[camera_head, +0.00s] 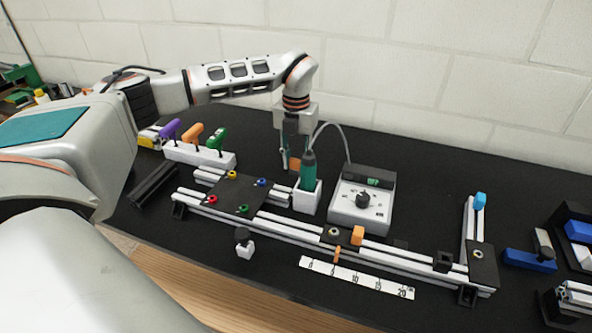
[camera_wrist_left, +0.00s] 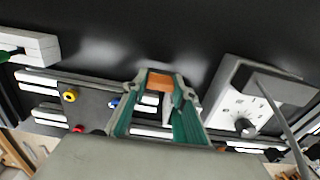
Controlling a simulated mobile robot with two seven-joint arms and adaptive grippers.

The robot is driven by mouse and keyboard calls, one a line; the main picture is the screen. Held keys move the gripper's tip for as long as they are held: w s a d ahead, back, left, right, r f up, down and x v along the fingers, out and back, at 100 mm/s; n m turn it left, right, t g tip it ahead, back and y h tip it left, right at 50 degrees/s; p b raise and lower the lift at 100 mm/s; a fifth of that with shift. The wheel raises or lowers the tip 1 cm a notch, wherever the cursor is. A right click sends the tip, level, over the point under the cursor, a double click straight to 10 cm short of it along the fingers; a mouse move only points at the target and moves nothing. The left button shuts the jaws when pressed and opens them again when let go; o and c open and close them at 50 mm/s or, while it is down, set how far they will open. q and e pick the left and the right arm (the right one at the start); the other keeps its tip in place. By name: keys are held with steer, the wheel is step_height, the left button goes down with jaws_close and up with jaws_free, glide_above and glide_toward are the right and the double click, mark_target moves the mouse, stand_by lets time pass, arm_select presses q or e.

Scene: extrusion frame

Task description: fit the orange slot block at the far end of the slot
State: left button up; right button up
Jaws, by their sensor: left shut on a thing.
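My left gripper (camera_head: 291,165) is shut on a small orange block (camera_head: 294,164) above the back of the table, behind the green-handled tool. In the left wrist view the orange block (camera_wrist_left: 160,82) sits between the green fingertips. The extrusion frame has a long slotted rail (camera_head: 290,226) along its front, well in front of the gripper. Another orange block (camera_head: 357,235) sits on this rail, right of its middle. A blue block (camera_head: 480,200) is at the far end of the cross rail on the right. My right gripper is not in view.
The green-handled tool (camera_head: 309,172) stands in a white holder beside a grey dial box (camera_head: 361,199) with a cable. A white rack (camera_head: 199,155) with colored handles stands at left. A ruler strip (camera_head: 357,277) lies in front of the frame. The black table behind the box is clear.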

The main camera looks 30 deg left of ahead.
mark_target(296, 160)
arm_select(q)
step_height(296, 160, up, 16)
steer(key=shift+r, duration=0.15)
